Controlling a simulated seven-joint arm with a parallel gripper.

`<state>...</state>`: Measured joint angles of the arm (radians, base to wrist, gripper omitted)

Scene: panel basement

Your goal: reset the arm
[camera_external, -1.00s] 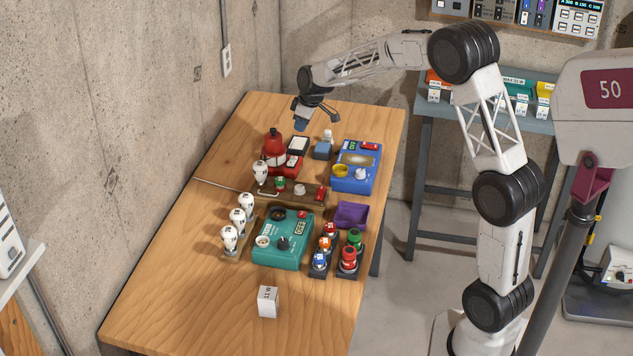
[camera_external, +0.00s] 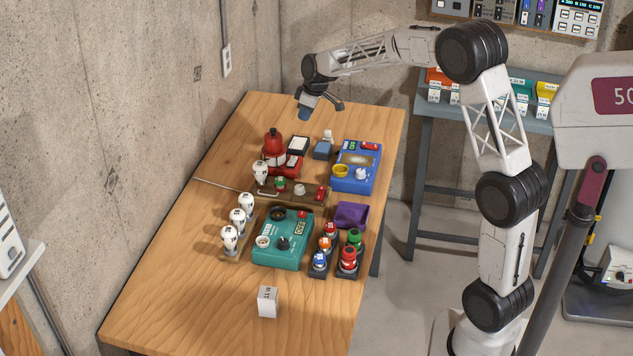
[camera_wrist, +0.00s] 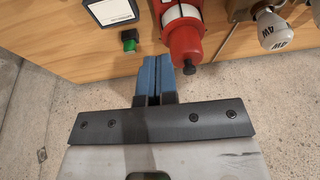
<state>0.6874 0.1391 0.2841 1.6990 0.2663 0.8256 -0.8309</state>
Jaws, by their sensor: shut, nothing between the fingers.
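My gripper (camera_external: 305,111) is above the far part of the wooden table, clear of the things on it. In the wrist view, my gripper (camera_wrist: 155,62) shows its two blue fingers side by side, shut with nothing between them. A red cylinder-like device (camera_external: 274,144) stands on the table below and left of the gripper in the external view. It also shows in the wrist view (camera_wrist: 184,40), close to the fingertips in the picture; I cannot tell the gap in depth.
The wooden table (camera_external: 160,290) holds a teal box (camera_external: 270,248), a blue box (camera_external: 345,183), white bulbs (camera_external: 229,238), a purple tray (camera_external: 351,215), several coloured buttons (camera_external: 348,258) and a white block (camera_external: 268,301). Concrete wall (camera_external: 130,130) bounds the left. The table's front is mostly clear.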

